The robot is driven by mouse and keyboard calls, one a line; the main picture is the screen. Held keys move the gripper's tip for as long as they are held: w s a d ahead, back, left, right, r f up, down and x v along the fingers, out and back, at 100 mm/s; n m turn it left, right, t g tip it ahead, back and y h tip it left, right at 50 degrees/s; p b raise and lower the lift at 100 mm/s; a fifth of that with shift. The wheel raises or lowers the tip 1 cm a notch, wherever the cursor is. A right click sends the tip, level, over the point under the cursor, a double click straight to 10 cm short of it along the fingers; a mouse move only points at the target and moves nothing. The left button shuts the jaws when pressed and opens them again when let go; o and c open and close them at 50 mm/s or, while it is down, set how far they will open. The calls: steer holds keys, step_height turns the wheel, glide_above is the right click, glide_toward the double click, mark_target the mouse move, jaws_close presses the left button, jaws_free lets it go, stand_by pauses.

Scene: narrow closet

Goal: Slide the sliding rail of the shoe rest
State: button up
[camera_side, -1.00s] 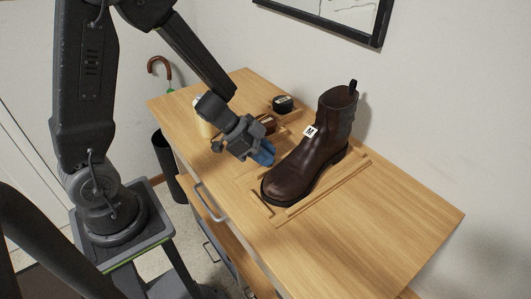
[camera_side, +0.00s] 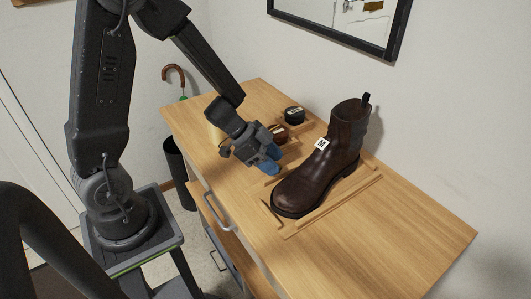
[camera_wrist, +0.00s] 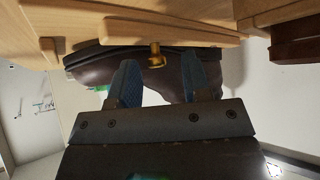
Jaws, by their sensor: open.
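The shoe rest is a low wooden frame on the cabinet top, and its long right rail (camera_side: 336,208) is plain in the side view. A dark brown boot (camera_side: 318,175) with a white "M" tag stands upright in it. My gripper (camera_side: 273,167), with blue fingers, is low at the boot's left side and hides part of the rest there. In the wrist view a small brass knob (camera_wrist: 156,55) shows on a wooden strip (camera_wrist: 140,30) beside the boot (camera_wrist: 180,75). My open fingers (camera_wrist: 165,77) point towards the knob, one on each side of its line; contact cannot be told.
A round black tin (camera_side: 294,115) and a brown item (camera_side: 281,133) sit in wooden holders behind my gripper. The cabinet top (camera_side: 400,240) is bare at the front right. The wall stands close behind the boot. An umbrella (camera_side: 174,75) hangs at the left.

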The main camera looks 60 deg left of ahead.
steer(key=v, duration=1.3)
steer(key=shift+s+a+r, duration=0.2)
steer(key=shift+r, duration=0.05)
steer(key=w+a+r+n+t+y, duration=0.1)
steer(key=w+r+n+t+y, duration=0.5)
steer(key=r+y, duration=0.35)
steer(key=s+d+f+n+g+h, duration=0.1)
steer(key=s+d+n+g+h, duration=0.2)
steer(key=s, duration=1.1)
steer(key=d+g, duration=0.3)
steer(key=d, duration=0.3)
steer(key=shift+d+g, duration=0.35)
steer(key=shift+g, duration=0.05)
